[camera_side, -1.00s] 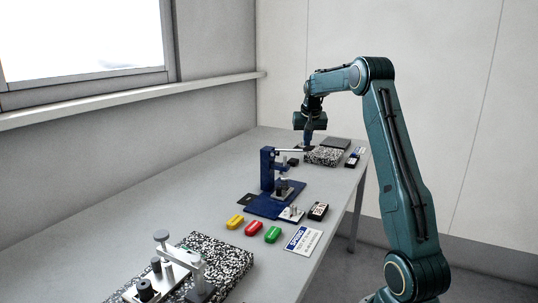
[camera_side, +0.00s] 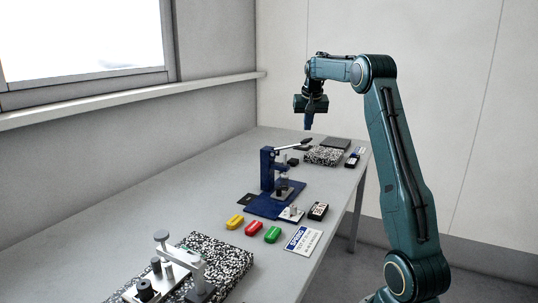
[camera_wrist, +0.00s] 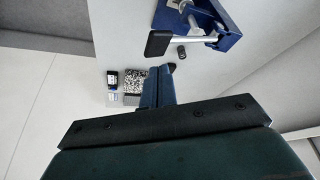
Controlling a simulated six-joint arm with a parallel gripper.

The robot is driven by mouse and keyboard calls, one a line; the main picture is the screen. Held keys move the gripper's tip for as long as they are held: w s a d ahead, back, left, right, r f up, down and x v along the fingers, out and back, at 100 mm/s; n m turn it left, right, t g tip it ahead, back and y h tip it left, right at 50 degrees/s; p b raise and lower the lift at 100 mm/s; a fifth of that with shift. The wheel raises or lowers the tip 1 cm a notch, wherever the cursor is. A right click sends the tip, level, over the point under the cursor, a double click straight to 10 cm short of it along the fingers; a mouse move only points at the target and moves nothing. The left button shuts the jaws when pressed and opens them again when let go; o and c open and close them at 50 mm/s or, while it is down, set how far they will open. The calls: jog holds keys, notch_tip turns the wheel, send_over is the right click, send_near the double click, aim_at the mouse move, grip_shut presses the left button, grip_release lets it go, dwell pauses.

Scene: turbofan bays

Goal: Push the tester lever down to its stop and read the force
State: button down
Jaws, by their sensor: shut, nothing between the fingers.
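The blue spring tester (camera_side: 267,170) stands on its blue base plate (camera_side: 262,206) on the bench. Its lever (camera_side: 293,146) slopes up to the right and ends in a black grip (camera_side: 307,141). In the wrist view the lever (camera_wrist: 190,40) and its black grip (camera_wrist: 158,43) show close in front of the fingers. My gripper (camera_side: 308,124) is shut and empty, pointing down, above and apart from the lever grip. Its closed blue fingers show in the wrist view (camera_wrist: 158,85). A small display box (camera_side: 318,211) stands beside the tester; its digits are too small to read surely.
A speckled stone block (camera_side: 324,156) lies beyond the tester. Yellow (camera_side: 235,222), red (camera_side: 253,228) and green (camera_side: 272,234) pieces and a printed card (camera_side: 302,240) lie in front. A metal fixture (camera_side: 170,262) stands on a speckled plate (camera_side: 222,254) at the near end.

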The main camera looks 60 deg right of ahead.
jog(key=shift+r, duration=0.95)
jog(key=shift+w+a+r, duration=0.1)
jog(key=shift+a, duration=0.2)
jog(key=s+a+r+n+t+y, duration=0.1)
jog(key=a+r+n, duration=0.2)
jog(key=a, duration=1.1)
jog(key=s+a+r+n+t, duration=0.1)
jog(key=a+r+n, duration=0.15)
jog(key=a, duration=1.05)
jog(key=s+a+f+n+y, duration=0.1)
jog(key=s+a+f+n, duration=0.1)
jog(key=s+a, duration=0.4)
jog(key=s+a+f+n+y, duration=0.1)
jog(key=s+a+f+n, duration=0.1)
jog(key=s+a+f, duration=0.2)
jog(key=s+a+f+n+t+y, duration=0.1)
jog(key=s+a+f+n, duration=0.1)
jog(key=s+a+f, duration=0.2)
jog(key=s+a, duration=0.3)
jog(key=a, duration=0.2)
jog(key=shift+s, duration=0.4)
